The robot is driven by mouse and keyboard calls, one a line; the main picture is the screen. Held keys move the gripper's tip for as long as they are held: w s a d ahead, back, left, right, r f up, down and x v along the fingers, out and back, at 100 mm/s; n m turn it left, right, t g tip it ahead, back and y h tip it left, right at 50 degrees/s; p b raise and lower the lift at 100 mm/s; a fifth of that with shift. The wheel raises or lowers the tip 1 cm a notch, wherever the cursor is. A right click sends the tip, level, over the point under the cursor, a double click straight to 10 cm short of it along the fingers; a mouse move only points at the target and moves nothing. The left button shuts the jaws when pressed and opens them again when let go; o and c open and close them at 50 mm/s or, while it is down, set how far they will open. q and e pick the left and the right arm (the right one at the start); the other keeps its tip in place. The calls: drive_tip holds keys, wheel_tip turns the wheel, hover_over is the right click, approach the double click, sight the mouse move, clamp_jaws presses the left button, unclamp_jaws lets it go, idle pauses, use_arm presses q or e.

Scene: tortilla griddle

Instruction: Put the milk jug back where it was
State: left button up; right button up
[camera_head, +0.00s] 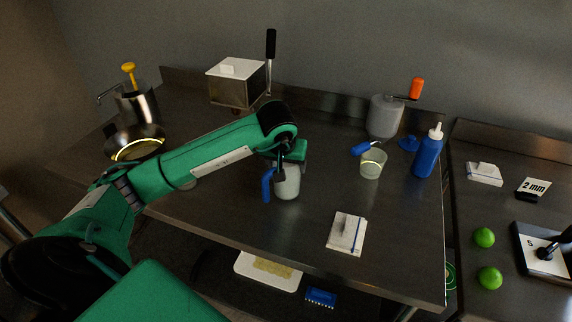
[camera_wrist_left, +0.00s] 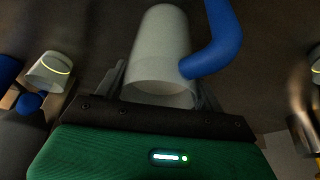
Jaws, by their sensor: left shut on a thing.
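The milk jug (camera_head: 287,184) is a pale grey cup with a blue handle, near the middle of the steel table in the head view. My left gripper (camera_head: 289,165) comes down over it from above and is shut on its body. In the left wrist view the jug (camera_wrist_left: 160,45) lies between the two fingers, with its blue handle to the right. The jug looks upright; I cannot tell whether its base touches the table. My right gripper is not in view.
A clear cup (camera_head: 372,164) with a blue-handled tool, a blue squeeze bottle (camera_head: 428,156) and a grey crank pot (camera_head: 384,117) stand to the right. A white notepad (camera_head: 346,233) lies in front. A pan (camera_head: 135,146) is at left. Bare tabletop (camera_head: 240,222) surrounds the jug's front.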

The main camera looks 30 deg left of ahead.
use_arm(q)
drive_tip(key=shift+f, duration=0.35)
drive_tip(key=shift+f, duration=0.2)
drive_tip(key=o, duration=2)
